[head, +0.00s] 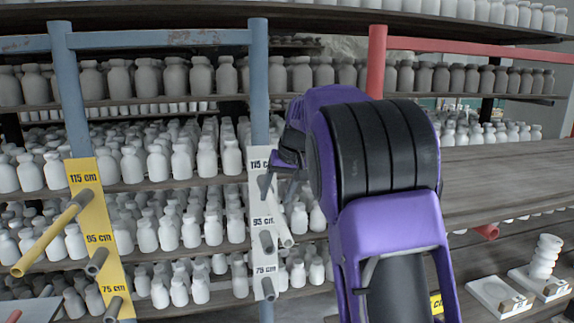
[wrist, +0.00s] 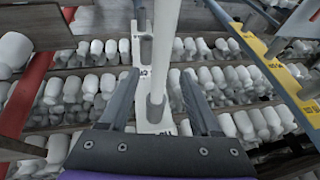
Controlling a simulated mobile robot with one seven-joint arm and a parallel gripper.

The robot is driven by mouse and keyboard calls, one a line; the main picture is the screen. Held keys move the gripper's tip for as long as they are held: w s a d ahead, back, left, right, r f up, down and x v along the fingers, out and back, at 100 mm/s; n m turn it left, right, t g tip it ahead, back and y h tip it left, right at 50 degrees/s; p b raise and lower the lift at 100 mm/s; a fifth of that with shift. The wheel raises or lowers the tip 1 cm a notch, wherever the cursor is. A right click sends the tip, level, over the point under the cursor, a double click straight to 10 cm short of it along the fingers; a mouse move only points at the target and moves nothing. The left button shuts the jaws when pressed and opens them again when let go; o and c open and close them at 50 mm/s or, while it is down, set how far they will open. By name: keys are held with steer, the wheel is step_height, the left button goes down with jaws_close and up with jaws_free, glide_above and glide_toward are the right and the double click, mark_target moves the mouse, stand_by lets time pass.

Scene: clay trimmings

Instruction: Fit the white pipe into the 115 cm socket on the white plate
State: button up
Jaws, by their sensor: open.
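The white plate (head: 258,205) hangs on a blue post, with grey sockets at its 115, 95 and 75 cm labels. In the wrist view the plate (wrist: 143,20) appears upside down. The white pipe (wrist: 166,35) has one end in the grey 115 cm socket (wrist: 156,108). Its other end sticks out toward me, and in the head view the pipe (head: 284,233) slopes downward. My gripper (head: 270,178) is open at the 115 cm socket. In the wrist view its fingers (wrist: 158,92) stand apart on either side of the pipe, with gaps.
A yellow plate (head: 97,230) on the left post holds a yellow pipe (head: 50,238) in its 115 cm socket. Shelves of white bottles (head: 170,160) stand behind. A bare wooden shelf (head: 500,180) is at right. A red post (head: 376,60) stands behind my arm.

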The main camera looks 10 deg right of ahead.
steer(key=v, duration=1.5)
steer(key=shift+r, duration=0.3)
steer(key=shift+s, duration=0.1)
